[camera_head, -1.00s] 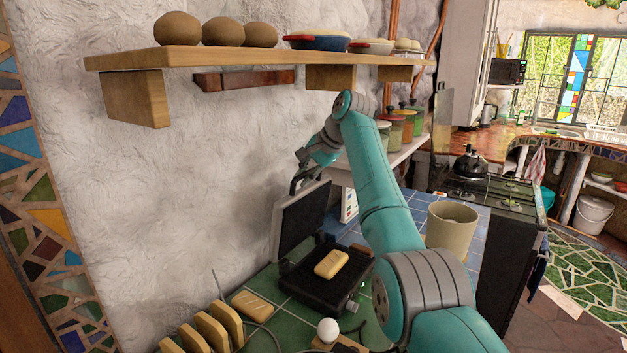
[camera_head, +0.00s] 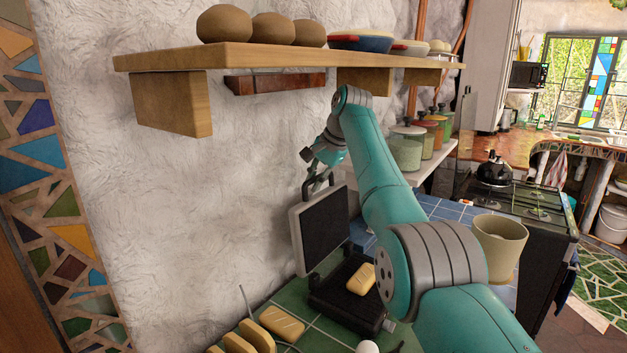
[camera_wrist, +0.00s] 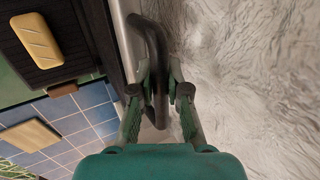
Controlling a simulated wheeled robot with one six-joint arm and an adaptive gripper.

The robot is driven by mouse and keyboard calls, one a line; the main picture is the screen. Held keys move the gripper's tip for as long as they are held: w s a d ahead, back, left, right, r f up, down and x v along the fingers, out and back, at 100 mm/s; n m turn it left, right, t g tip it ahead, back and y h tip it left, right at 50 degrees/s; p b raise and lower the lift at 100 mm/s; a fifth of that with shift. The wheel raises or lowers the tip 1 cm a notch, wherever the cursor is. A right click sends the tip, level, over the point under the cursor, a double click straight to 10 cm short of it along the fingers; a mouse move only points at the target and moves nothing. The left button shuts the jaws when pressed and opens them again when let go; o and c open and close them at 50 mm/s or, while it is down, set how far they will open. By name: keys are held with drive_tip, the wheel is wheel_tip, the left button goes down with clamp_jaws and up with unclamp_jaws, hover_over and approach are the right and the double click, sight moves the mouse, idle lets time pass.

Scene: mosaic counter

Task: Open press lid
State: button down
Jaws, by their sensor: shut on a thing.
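The press lid (camera_head: 322,228) stands up steeply on the back side of the black press base (camera_head: 340,311), its dark inner face showing. A pale bread slice (camera_head: 361,279) lies on the base; it also shows in the wrist view (camera_wrist: 37,41). My gripper (camera_head: 317,177) is at the top edge of the lid, by the wall. In the wrist view my gripper (camera_wrist: 160,92) has its fingers on either side of the dark curved lid handle (camera_wrist: 157,55) and is shut on it. The hinge is mostly hidden.
The rough white wall (camera_head: 180,220) is close behind the lid. A wooden shelf (camera_head: 240,58) with bowls juts out above. A beige cup (camera_head: 499,247) stands right of my arm. More bread slices (camera_head: 282,322) are at the front left.

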idle(0.4)
drive_tip(key=c, duration=1.1)
unclamp_jaws()
drive_tip(key=shift+c, duration=0.2)
